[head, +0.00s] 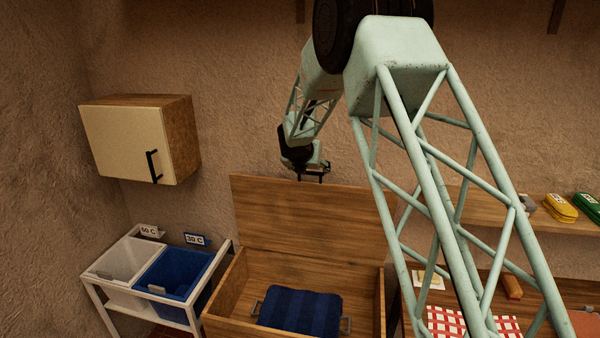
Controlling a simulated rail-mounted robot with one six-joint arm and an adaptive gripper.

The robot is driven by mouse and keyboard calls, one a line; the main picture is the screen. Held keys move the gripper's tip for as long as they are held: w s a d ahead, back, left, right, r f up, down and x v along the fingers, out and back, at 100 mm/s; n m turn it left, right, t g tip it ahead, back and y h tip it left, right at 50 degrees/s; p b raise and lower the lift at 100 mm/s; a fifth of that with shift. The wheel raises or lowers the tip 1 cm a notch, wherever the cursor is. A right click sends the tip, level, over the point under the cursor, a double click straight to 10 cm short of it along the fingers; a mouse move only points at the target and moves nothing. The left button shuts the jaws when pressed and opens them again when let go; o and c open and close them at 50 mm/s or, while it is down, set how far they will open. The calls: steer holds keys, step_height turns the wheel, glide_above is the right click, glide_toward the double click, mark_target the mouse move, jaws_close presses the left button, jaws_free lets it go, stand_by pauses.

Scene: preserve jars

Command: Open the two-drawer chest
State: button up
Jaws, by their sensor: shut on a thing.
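The wooden chest (232,282) stands at the bottom middle of the head view with its lid (300,218) raised upright at the back. Its inside shows from above, and its front is cut off by the picture's bottom edge, so no drawers show. My gripper (312,177) is at the top edge of the raised lid, shut on the lid there. The fingertips are small and dark in this view. A dark blue striped cloth (300,312) lies inside the chest, with a grey handle at each side of it.
A white bin and a blue bin (172,275) stand in a white frame left of the chest. A wall cabinet (128,140) hangs above them. At right are a shelf (480,205) with coloured packets and a counter with a red checked cloth (470,322). My arm hides part of this side.

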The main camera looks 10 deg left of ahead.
steer(key=shift+w+r, duration=0.3)
steer(key=shift+w, duration=0.25)
steer(key=o, duration=1.1)
steer(key=shift+s, duration=0.1)
steer(key=shift+o, duration=0.2)
steer(key=shift+f, duration=0.2)
steer(key=shift+s+r, duration=0.1)
steer(key=shift+s, duration=0.1)
steer(key=v, duration=1.1)
steer(key=shift+s, duration=0.2)
steer(key=shift+r, duration=0.15)
